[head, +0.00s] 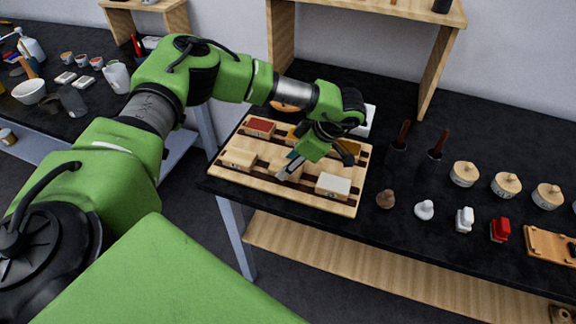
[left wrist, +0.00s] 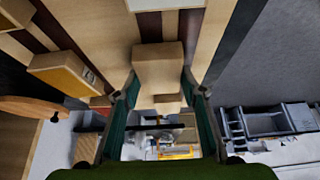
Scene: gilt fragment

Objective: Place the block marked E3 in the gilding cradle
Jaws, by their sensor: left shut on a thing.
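My left gripper (head: 290,169) is over the middle of a slatted wooden tray (head: 235,178). In the left wrist view it (left wrist: 160,88) is shut on a plain wooden block (left wrist: 158,62), with one finger on each side. I see no mark on this block, so I cannot tell whether it is E3. Its lift above the tray is hard to judge. Other blocks on the tray are a red-topped block (head: 260,127), a plain block (head: 240,158), a white-topped block (head: 333,186) and an ochre-topped block (head: 349,149). I cannot identify the gilding cradle for certain. My right gripper is out of view.
Right of the tray stand small stamps, including a red one (head: 500,230), and several round lidded wooden pots (head: 465,173). A small orange-brown wooden stand (head: 548,245) sits at the right edge. A wooden shelf (head: 437,72) rises behind. Bare black tabletop lies between these.

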